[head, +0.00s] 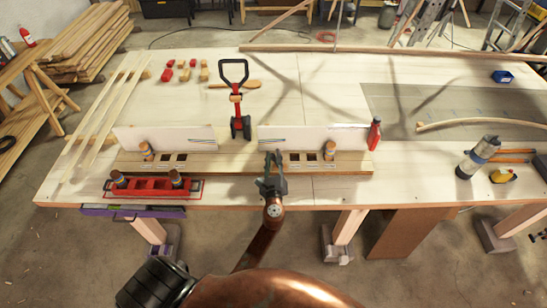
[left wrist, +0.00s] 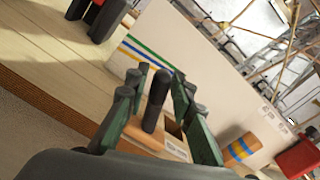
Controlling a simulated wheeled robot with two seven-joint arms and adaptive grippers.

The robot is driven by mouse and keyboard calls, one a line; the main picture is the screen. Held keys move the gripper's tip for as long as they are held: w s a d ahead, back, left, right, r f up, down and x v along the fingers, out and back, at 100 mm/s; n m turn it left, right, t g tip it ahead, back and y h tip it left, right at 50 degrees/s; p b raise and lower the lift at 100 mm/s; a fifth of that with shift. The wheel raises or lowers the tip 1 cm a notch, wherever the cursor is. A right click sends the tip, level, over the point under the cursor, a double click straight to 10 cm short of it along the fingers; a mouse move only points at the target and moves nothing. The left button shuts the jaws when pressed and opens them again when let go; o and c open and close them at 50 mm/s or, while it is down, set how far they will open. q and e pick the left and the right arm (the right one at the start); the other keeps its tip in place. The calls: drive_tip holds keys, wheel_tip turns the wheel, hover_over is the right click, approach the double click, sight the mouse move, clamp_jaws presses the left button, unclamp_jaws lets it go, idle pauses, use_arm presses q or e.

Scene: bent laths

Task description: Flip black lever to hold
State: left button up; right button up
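My left gripper (head: 272,160) is over the plank's front side, right of centre in the head view. In the left wrist view its green-padded fingers (left wrist: 155,115) are open, one on each side of an upright black peg (left wrist: 157,98) that rises from the wooden plank. I cannot tell whether the pads touch it. Which black part is the lever is unclear. My right gripper is not in view.
The plank (head: 220,165) carries striped wooden cylinders (head: 329,150) and dark square slots. White panels (head: 300,137) stand behind. The back middle is fairly clear.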

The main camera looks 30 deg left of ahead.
use_arm(q)
clamp_jaws()
drive_tip(key=shift+d, duration=0.1)
idle(0.4)
